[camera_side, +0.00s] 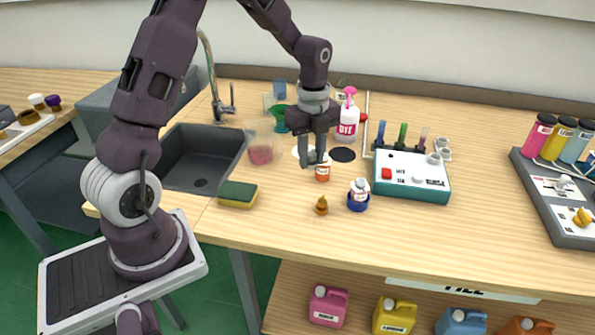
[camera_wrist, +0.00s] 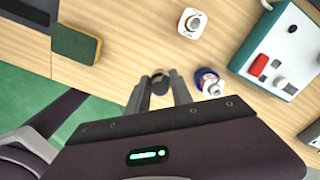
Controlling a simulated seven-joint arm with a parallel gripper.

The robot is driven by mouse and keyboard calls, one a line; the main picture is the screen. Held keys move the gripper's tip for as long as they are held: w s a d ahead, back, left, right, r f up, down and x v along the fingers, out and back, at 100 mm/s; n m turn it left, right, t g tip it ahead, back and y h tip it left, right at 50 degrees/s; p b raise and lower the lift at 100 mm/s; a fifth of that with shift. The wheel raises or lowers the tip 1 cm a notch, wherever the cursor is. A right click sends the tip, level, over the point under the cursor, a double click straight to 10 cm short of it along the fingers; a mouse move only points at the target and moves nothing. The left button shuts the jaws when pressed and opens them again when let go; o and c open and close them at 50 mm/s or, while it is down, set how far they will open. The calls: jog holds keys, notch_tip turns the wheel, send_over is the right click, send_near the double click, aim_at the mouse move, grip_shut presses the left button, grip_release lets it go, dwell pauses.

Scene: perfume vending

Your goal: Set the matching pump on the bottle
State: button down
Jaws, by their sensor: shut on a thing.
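My gripper (camera_side: 311,163) hangs above the middle of the table, fingers pointing down. In the wrist view the fingertips close on a small dark round piece (camera_wrist: 159,87), too small to identify; the side view hides it. A gold-brown pump-like piece (camera_side: 321,206) stands on the table in front, apart from the gripper in the side view.
A green-and-yellow sponge (camera_side: 238,194) and a sink (camera_side: 200,160) lie left. A teal-and-white device (camera_side: 411,178) with a red button stands right. A pink-topped dye bottle (camera_side: 348,120) and a cup of pink liquid (camera_side: 261,153) stand behind.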

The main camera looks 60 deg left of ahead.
notch_tip(320, 180, up, 4)
jog(key=f, duration=0.1)
send_over(361, 179)
jog(key=shift+r, duration=0.25)
jog(key=shift+f, duration=2.65)
jog(key=shift+f, duration=0.7)
jog(key=c, duration=0.6)
grip_release()
jog(key=shift+r, duration=3.8)
